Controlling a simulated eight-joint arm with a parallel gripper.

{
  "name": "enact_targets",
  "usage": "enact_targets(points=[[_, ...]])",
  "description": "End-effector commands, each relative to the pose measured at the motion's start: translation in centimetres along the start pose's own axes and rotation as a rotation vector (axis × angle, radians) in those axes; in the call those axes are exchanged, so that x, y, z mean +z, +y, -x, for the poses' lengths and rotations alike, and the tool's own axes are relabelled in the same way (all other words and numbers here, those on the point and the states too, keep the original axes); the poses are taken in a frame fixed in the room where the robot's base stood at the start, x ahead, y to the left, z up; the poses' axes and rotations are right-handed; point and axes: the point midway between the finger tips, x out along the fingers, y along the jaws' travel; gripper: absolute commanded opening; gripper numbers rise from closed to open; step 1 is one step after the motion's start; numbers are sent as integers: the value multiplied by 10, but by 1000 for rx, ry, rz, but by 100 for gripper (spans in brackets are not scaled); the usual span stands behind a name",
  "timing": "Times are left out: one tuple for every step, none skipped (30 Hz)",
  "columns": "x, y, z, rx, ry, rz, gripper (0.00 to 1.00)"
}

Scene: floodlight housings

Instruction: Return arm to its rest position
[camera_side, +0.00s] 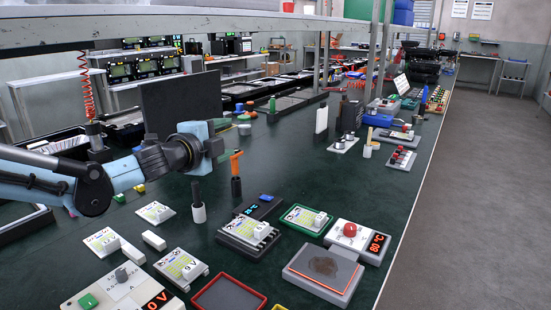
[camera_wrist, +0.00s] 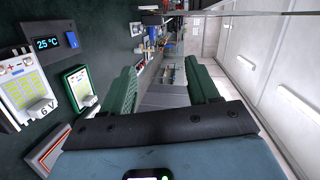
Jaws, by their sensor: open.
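My gripper (camera_side: 218,141) reaches in from the left in the side view, raised above the green bench top (camera_side: 345,190). In the wrist view its two green fingers stand wide apart, and my gripper (camera_wrist: 163,88) has nothing between them. It touches none of the bench items. An orange-topped tool (camera_side: 236,175) stands upright below and to the right of it. A black and white cylinder (camera_side: 198,205) stands beside that tool.
A dark panel (camera_side: 180,103) stands behind my arm. An overhead rail (camera_side: 250,24) crosses above.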

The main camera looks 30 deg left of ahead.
Motion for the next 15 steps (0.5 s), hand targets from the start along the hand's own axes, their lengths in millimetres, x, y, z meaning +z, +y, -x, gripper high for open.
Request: enact_targets(points=[[15,6,12,47,-52,124,60],[22,11,19,80,-84,201,60],[32,19,29,123,-127,304,60],[38,26,36,158,-158,382,60],[43,33,44,193,-190,457,60],[49,44,56,243,-232,558,60],[52,53,65,281,-262,632,60],[54,62,74,320,-292,704,60],[56,74,87,372,-331,794,60],[56,82,96,411,-358,858,60],[56,90,105,448,-383,918,60],[54,100,116,496,-414,991,60],[53,107,124,529,-435,1039,60],[51,113,131,561,-453,1082,60],[48,120,139,598,-475,1131,60]])
